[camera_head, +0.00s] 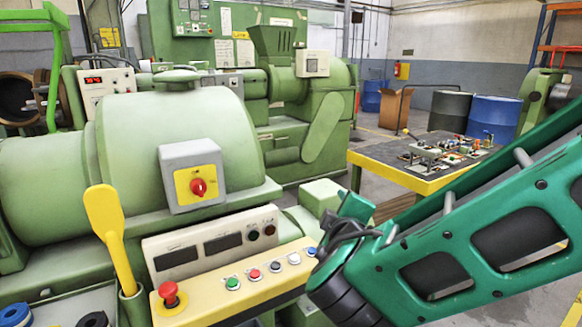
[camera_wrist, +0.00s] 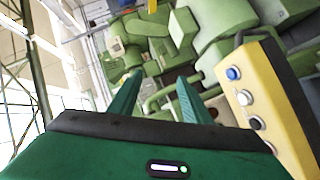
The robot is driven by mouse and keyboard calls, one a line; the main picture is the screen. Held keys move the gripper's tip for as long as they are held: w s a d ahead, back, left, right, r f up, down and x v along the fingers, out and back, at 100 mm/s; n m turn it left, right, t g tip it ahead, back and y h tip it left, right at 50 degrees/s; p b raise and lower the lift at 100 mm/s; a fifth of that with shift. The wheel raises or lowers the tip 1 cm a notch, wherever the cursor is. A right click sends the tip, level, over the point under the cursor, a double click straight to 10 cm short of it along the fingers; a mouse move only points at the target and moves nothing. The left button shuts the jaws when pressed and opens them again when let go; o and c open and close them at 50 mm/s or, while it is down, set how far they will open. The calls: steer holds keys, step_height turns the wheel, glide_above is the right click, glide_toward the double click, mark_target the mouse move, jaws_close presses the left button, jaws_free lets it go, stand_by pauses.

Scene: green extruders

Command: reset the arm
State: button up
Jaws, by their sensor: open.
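My green arm reaches in from the right in the head view, over the front of a green extruder (camera_head: 180,120). In the wrist view my gripper (camera_wrist: 152,85) shows two green fingers, spread apart with nothing between them. The yellow button panel (camera_head: 245,285) is beside the arm's end in the head view and covers the right side of the wrist view (camera_wrist: 262,105). I cannot tell the exact gap between the gripper and the panel.
A red rotary switch on a grey box (camera_head: 192,175), a yellow lever (camera_head: 108,225) and a red mushroom button (camera_head: 169,293) are at the left. A yellow-edged table (camera_head: 400,178) with small parts stands behind my arm. Blue and dark drums (camera_head: 490,118) are further back.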

steer(key=s+d+f+m+g+h, duration=0.2)
steer(key=s+d+f+m+g, duration=0.15)
steer(key=d, duration=0.55)
steer(key=s+d+f+m+g+h, duration=0.1)
steer(key=s+d+f+m+g, duration=0.2)
steer(key=d, duration=0.7)
steer(key=s+d+f+m+g+h, duration=0.25)
steer(key=d+m, duration=0.25)
steer(key=d, duration=0.4)
steer(key=s+d+m+g+y, duration=0.1)
steer(key=s+m+g+y, duration=0.2)
steer(key=s, duration=0.7)
steer(key=s+d+f+m+g+y, duration=0.1)
steer(key=s+d+m+g+y, duration=0.1)
steer(key=s, duration=0.9)
steer(key=shift+d+f+m+g+y, duration=0.2)
steer(key=shift+m+g+y, duration=0.45)
steer(key=shift+m, duration=0.5)
steer(key=c, duration=0.3)
